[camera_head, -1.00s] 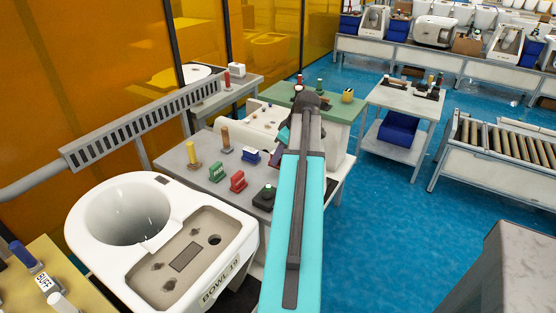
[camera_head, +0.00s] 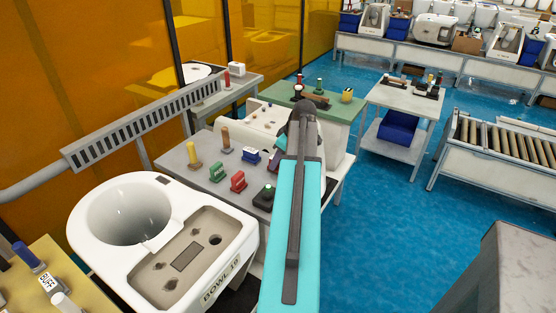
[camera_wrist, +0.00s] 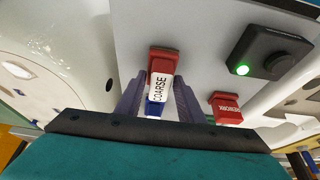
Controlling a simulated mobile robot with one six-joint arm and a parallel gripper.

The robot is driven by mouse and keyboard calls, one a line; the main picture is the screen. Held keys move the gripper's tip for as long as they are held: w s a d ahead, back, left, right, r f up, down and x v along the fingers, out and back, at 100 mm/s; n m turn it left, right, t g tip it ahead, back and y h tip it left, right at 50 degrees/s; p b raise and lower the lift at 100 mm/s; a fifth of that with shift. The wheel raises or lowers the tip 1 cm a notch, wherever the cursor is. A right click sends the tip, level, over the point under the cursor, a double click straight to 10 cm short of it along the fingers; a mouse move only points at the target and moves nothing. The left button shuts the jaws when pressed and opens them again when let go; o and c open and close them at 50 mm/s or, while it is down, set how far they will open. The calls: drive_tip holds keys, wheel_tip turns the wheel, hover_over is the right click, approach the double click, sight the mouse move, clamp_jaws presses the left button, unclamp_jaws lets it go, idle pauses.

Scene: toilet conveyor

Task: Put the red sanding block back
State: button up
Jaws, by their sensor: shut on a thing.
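In the wrist view my gripper (camera_wrist: 157,84) is shut on the red sanding block (camera_wrist: 163,60), which carries a white label reading COARSE. A blue piece (camera_wrist: 155,108) shows just below the label between the fingers; I cannot tell whether it belongs to the block. The block is over a grey surface; whether it touches is unclear.
A red labelled piece (camera_wrist: 227,107) and a black box with a lit green button (camera_wrist: 270,52) are close to the right. On the bench stand a green piece (camera_head: 217,172), a red piece (camera_head: 238,181) and a blue piece (camera_head: 251,155). A white bowl (camera_head: 225,240) is in front.

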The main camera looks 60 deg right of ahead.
drive_tip(key=shift+f, duration=0.2)
drive_tip(key=shift+f, duration=0.15)
drive_tip(key=o, duration=1)
drive_tip(key=b+v, duration=0.1)
drive_tip(key=v, duration=1.1)
drive_tip(key=shift+b, duration=0.4)
